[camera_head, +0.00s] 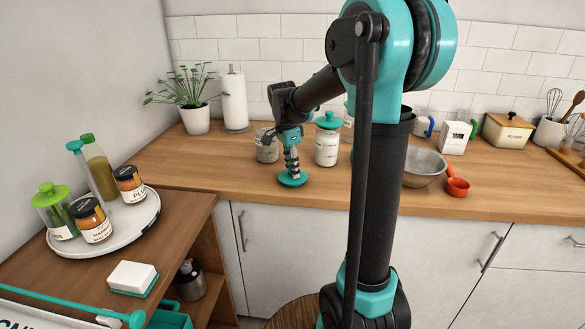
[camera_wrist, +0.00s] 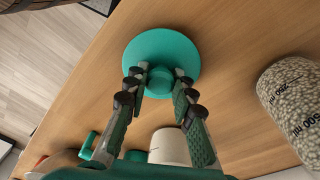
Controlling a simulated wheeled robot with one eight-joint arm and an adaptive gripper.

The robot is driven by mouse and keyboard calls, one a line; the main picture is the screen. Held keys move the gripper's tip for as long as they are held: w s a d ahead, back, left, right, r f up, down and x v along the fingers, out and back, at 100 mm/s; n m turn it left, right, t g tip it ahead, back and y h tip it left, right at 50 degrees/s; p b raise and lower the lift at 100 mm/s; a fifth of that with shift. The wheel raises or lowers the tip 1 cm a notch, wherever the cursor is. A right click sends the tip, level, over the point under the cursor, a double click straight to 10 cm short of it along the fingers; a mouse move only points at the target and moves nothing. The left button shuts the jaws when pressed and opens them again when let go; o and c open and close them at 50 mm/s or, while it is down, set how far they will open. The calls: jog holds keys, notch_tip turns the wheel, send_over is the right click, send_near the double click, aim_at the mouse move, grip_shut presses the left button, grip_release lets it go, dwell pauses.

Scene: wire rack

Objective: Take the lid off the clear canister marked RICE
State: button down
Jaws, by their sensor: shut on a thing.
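My gripper (camera_head: 292,168) is shut on the knob of a round teal lid (camera_head: 292,180). In the wrist view the fingers (camera_wrist: 160,82) grip the knob from both sides and the flat lid (camera_wrist: 160,48) lies beyond them. The lid is low at the counter's front; I cannot tell whether it touches the wood. A clear canister without a lid (camera_head: 266,149) stands behind and to the left of it. In the wrist view a clear canister (camera_wrist: 295,105) of pale grains with ml marks is at the right. I cannot read RICE on it.
A canister with a teal lid (camera_head: 327,148) stands just right of my gripper. A metal bowl (camera_head: 424,168) and a red cup (camera_head: 457,187) are farther right. A plant (camera_head: 195,118) and paper roll (camera_head: 233,100) stand behind. The counter left of the lid is clear.

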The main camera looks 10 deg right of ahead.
jog(key=c, duration=1.2)
grip_release()
